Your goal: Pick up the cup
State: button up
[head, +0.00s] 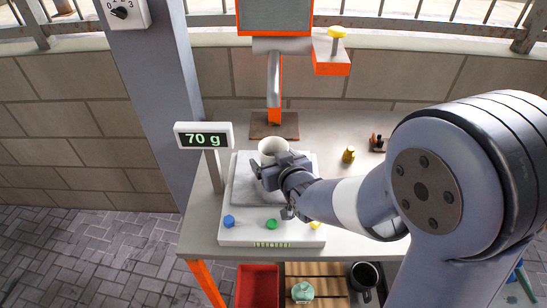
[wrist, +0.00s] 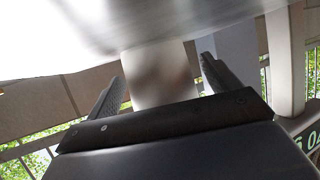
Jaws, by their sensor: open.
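A cream cup (head: 272,149) stands upright on the metal plate of a white scale (head: 238,234). My gripper (head: 270,166) is open at the cup's near side and hides its lower part. In the wrist view the pale cup (wrist: 158,72) shows between the two spread fingers of my gripper (wrist: 163,80). I cannot tell whether either finger touches it. The scale's display (head: 203,138) reads 70 g.
The scale has blue, green and yellow buttons at its front. A brass weight (head: 348,155) stands right of it on the table. An orange-framed post (head: 274,90) rises behind. Below are a red bin (head: 258,284), a teal-lidded jar (head: 302,291) and a black mug (head: 364,276).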

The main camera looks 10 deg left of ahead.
jog(key=shift+w+a+f, duration=0.15)
jog(key=shift+w, duration=0.05)
